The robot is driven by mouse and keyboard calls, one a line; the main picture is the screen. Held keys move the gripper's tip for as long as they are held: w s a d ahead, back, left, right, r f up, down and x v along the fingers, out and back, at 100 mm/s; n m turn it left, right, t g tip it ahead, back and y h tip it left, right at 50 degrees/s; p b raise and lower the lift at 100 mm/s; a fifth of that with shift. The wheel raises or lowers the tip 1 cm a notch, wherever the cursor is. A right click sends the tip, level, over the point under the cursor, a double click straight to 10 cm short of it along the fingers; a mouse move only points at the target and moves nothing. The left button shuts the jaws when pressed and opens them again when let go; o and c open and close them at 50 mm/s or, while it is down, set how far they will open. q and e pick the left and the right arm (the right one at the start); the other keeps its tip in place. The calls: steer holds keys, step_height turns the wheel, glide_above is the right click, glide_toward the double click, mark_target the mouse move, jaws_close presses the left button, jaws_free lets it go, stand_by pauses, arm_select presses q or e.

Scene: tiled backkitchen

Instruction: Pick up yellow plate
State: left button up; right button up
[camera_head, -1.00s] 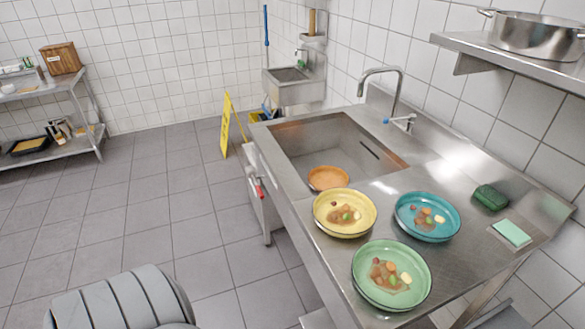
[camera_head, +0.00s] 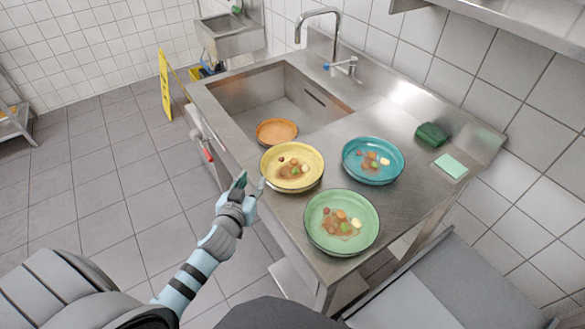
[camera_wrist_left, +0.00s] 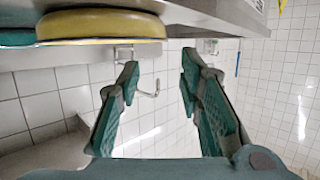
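The yellow plate (camera_head: 309,179) sits on the steel counter by its front edge, with food scraps in it. My left gripper (camera_head: 249,188) is just left of the yellow plate, off the counter's front edge. It is open and empty, apart from the plate. In the left wrist view my two fingers (camera_wrist_left: 160,72) are spread with nothing between them. The yellow plate (camera_wrist_left: 100,27) shows edge-on at the upper left there, beyond and beside the fingers. My right gripper is not in view.
A teal plate (camera_head: 391,171) stands right of the yellow one, a green plate (camera_head: 323,241) nearer. An orange plate (camera_head: 277,132) is at the sink's (camera_head: 240,98) near end. A green sponge (camera_head: 432,134) and pale green pad (camera_head: 450,166) lie at right. A faucet (camera_head: 340,66) rises behind.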

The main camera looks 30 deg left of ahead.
arm_select(q)
glide_toward(264, 158)
steer(key=shift+w+f, duration=0.2)
steer(key=shift+w, duration=0.4)
steer(key=shift+w+f, duration=0.2)
steer(key=shift+w, duration=0.4)
steer(key=x, duration=0.5)
steer(key=shift+a+f+b, duration=0.15)
steer(key=shift+a+b, duration=0.15)
steer(key=shift+b, duration=0.05)
steer(key=shift+s, duration=0.1)
jaws_close()
